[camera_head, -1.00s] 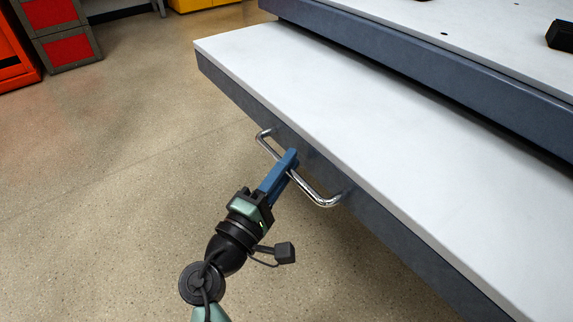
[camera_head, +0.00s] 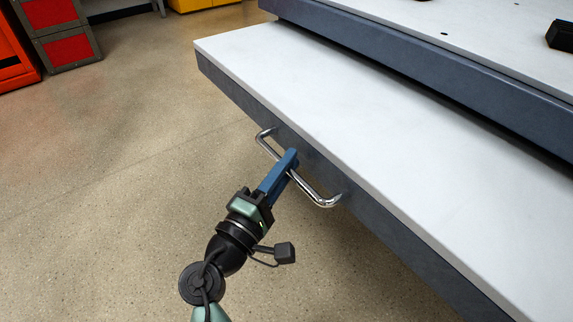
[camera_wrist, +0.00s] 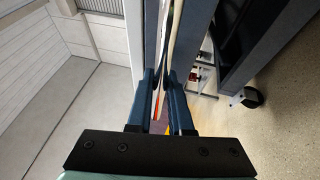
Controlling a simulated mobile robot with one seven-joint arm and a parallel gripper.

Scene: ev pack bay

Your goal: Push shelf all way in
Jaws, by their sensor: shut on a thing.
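The shelf (camera_head: 330,110) is a white-topped slab with a blue-grey front edge. It sticks out well beyond the bench (camera_head: 430,65) above it. A chrome bar handle (camera_head: 322,199) is fixed to its front edge. My gripper (camera_head: 291,158) has blue fingers shut on the middle of that handle. In the wrist view my gripper's fingers (camera_wrist: 163,85) point at the shelf's front; the handle between them is hard to make out there.
Black parts (camera_head: 562,35) lie on the bench top at the upper right. Red-fronted drawers (camera_head: 68,48) and an orange cabinet (camera_head: 14,55) stand at the far left. The speckled floor (camera_head: 110,190) left of the shelf is clear. A caster wheel (camera_wrist: 250,97) shows in the wrist view.

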